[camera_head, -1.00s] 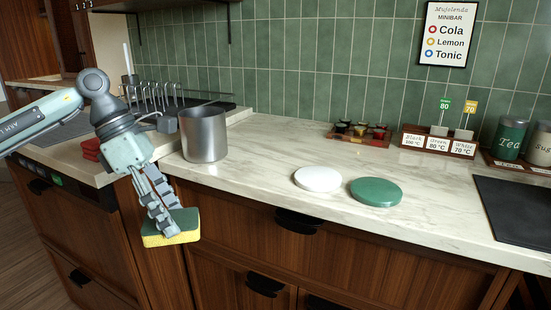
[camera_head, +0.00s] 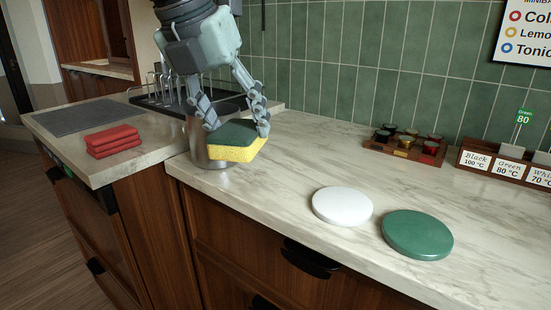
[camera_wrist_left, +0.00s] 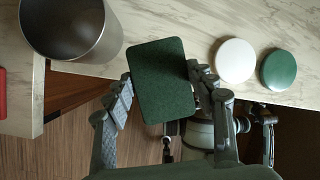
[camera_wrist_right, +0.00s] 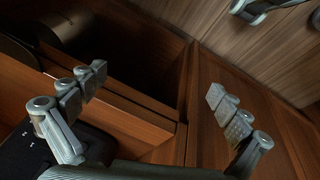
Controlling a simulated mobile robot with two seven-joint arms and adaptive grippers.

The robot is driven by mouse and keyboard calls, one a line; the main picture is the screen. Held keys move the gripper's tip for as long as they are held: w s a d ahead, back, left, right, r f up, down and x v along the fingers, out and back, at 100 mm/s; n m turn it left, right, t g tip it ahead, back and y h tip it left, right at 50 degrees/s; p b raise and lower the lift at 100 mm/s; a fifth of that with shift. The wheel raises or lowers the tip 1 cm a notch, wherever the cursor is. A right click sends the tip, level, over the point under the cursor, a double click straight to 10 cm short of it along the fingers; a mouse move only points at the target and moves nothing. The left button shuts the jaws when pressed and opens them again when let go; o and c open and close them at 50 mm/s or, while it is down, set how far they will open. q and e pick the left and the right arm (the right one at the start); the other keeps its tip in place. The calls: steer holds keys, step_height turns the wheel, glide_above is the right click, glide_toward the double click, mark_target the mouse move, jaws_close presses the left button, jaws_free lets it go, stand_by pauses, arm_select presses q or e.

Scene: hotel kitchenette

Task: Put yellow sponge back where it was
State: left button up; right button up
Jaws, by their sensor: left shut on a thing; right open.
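The yellow sponge (camera_head: 232,153) has a green scouring top. My left gripper (camera_head: 237,130) is shut on it and holds it in front of the metal pot, near the counter's front edge. In the left wrist view the sponge's green face (camera_wrist_left: 160,80) shows between the fingers. The white round disc (camera_head: 342,206) and the green round disc (camera_head: 418,234) lie on the counter to the right of the sponge. My right gripper (camera_wrist_right: 155,108) is open and empty, low in front of the wooden cabinet fronts. It is outside the head view.
The metal pot (camera_wrist_left: 70,28) stands open beside the sponge. Folded red cloths (camera_head: 112,140) lie on the left counter near a grey mat (camera_head: 85,116). A rack stands behind the pot. A capsule tray (camera_head: 404,148) and label stand (camera_head: 505,168) are at the back right. Marble between is clear.

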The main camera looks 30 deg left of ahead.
arm_select(q)
steer(key=w+d+f, duration=0.2)
steer(key=w, duration=0.1)
steer(key=w+d+f, duration=0.1)
steer(key=w, duration=0.1)
steer(key=shift+w+d+f+p, duration=0.2)
steer(key=shift+f+p, duration=0.1)
steer(key=shift+f, duration=0.1)
step_height(320, 180, down, 3)
steer(key=shift+f, duration=0.5)
arm_select(e)
steer(key=shift+a+f, duration=0.15)
steer(key=shift+f, duration=1.45)
arm_select(q)
steer(key=o, duration=0.9)
arm_select(e)
steer(key=shift+w+r, duration=0.25)
steer(key=shift+r, duration=0.2)
arm_select(q)
steer(key=shift+r, duration=0.1)
